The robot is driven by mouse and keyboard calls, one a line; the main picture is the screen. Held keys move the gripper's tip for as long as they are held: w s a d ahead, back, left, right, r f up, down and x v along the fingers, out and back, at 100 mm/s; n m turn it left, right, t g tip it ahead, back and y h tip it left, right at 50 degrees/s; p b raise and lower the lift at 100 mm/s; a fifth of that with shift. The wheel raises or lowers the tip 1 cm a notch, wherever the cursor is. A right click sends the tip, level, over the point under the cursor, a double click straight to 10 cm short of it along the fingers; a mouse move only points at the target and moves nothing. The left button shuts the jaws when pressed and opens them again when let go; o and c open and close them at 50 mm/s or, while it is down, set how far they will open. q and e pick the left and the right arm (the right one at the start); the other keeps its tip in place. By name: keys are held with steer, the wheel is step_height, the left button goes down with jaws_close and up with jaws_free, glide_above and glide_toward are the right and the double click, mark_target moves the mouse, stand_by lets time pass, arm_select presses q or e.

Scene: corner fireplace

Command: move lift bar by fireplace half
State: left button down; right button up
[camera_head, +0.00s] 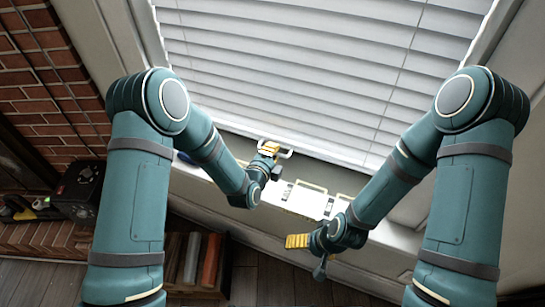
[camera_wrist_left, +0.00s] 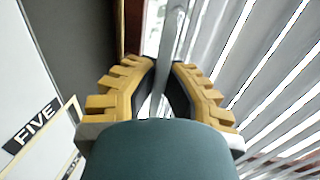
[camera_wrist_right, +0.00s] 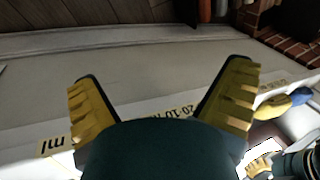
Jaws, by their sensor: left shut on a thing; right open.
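A pale bar (camera_head: 276,146) with a looped outline stands at the window sill in the head view. My left gripper (camera_head: 268,150) is shut on it, and the left wrist view shows a light grey bar (camera_wrist_left: 172,35) between the fingers (camera_wrist_left: 162,75). A white board (camera_head: 297,197) with dark labels and pale yellow frame-shaped bars lies on the sill between the arms. In the left wrist view one label reads FIVE. My right gripper (camera_head: 300,241) is open and empty in front of the sill; its fingers (camera_wrist_right: 160,75) show spread in its wrist view.
White window blinds (camera_head: 310,70) rise behind the sill. A brick wall (camera_head: 50,85) and a black box (camera_head: 80,190) are at left. A low shelf with books (camera_head: 210,258) stands on the floor below. A yellow and blue object (camera_wrist_right: 283,106) shows in the right wrist view.

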arm_select(q)
steer(key=p, duration=0.5)
glide_toward(280, 102)
steer(key=x, duration=0.4)
steer(key=shift+w+f, duration=0.1)
steer(key=shift+w, duration=0.1)
step_height(280, 102, up, 24)
steer(key=p, duration=0.9)
steer(key=shift+f+p, duration=0.1)
steer(key=shift+p, duration=0.25)
steer(key=c, duration=1)
jaws_free()
steer(key=shift+s, duration=0.15)
steer(key=v, duration=1.2)
steer(key=shift+f, duration=0.1)
